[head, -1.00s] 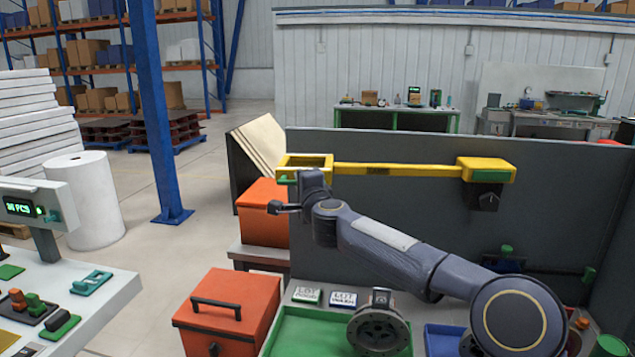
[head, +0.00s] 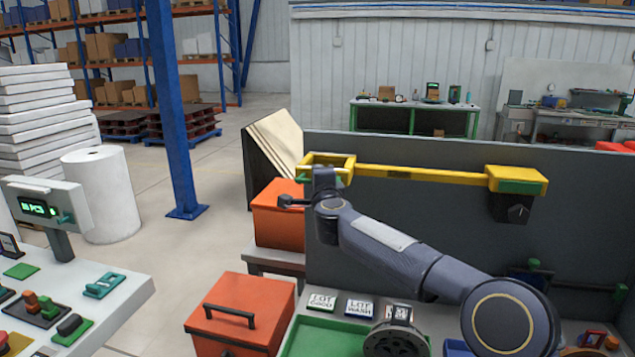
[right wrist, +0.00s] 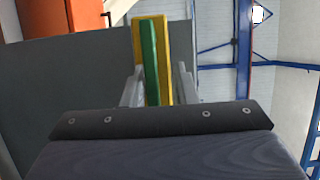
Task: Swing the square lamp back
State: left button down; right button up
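The square lamp is a yellow square frame (head: 327,166) with a green strip, at the left end of a long yellow arm (head: 425,174). The arm runs along the top of a grey panel to a yellow and green block (head: 517,180) with a dark knob box under it. My right arm reaches in from the lower right, and my right gripper (head: 325,180) is at the near side of the lamp's frame. In the right wrist view, the fingers (right wrist: 158,88) lie close on both sides of a yellow and green bar (right wrist: 152,60) and appear shut on it. My left gripper is out of view.
The grey panel (head: 400,235) stands behind my arm. A control desk (head: 120,305) stands at left.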

jog(key=shift+f, duration=0.4)
jog(key=shift+s+f+b, duration=0.1)
jog(key=shift+s+b, duration=0.2)
jog(key=shift+b, duration=0.05)
jog(key=s+b, duration=0.1)
jog(key=s, duration=0.3)
jog(key=s+d+b, duration=0.1)
jog(key=s, duration=0.2)
jog(key=shift+s+b, duration=0.1)
jog(key=shift+b, duration=0.2)
